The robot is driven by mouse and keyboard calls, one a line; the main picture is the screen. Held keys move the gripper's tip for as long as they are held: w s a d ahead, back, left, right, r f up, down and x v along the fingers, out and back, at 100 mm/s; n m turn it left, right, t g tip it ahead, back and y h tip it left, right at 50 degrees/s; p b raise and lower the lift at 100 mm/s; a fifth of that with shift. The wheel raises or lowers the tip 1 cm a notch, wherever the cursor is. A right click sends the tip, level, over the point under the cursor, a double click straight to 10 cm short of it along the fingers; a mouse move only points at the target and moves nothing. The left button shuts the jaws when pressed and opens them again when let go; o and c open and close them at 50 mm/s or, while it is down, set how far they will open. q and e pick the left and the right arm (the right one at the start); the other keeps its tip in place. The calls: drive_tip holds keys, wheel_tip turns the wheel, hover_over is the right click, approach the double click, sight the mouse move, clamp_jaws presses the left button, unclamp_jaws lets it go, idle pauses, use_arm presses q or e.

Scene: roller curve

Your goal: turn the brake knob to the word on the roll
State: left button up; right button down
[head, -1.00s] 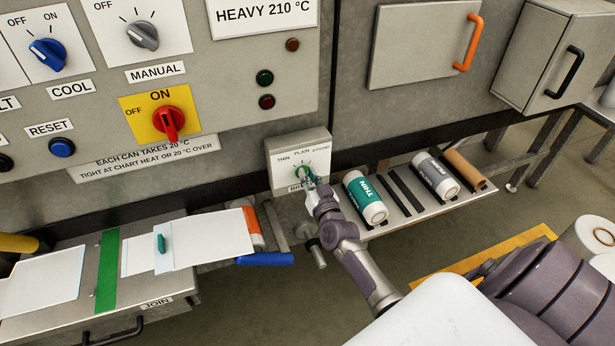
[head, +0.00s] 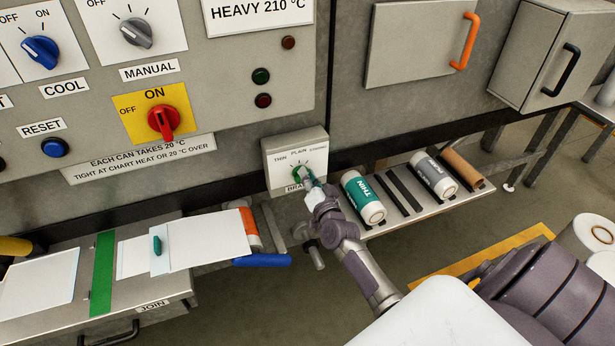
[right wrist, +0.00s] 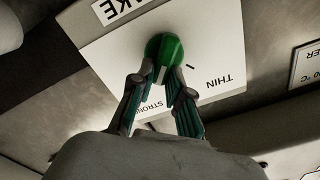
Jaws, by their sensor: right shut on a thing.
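The brake box (head: 321,143) has a white dial face reading THIN, PLAIN and, in small print, STRONG from left to right. Its green brake knob (right wrist: 160,46) shows close up in the right wrist view. My right gripper (right wrist: 166,78) is shut on the knob, one finger on each side. A white mark on the knob lies between the fingertips; I cannot tell which word it points to. A teal roll (head: 363,198) reading THIN and a grey roll (head: 433,175) with unclear print lie on the rack. An orange roll (head: 249,228) is partly hidden behind a white sheet. My left gripper is out of view.
A panel with a red switch (head: 164,122) and blue and grey knobs is above left. A blue handle (head: 262,260) sticks out left of my right arm. A brown roll (head: 463,167) lies at the rack's right end.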

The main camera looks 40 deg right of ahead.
drive_tip(key=c, duration=1.1)
unclamp_jaws()
drive_tip(key=v, duration=1.2)
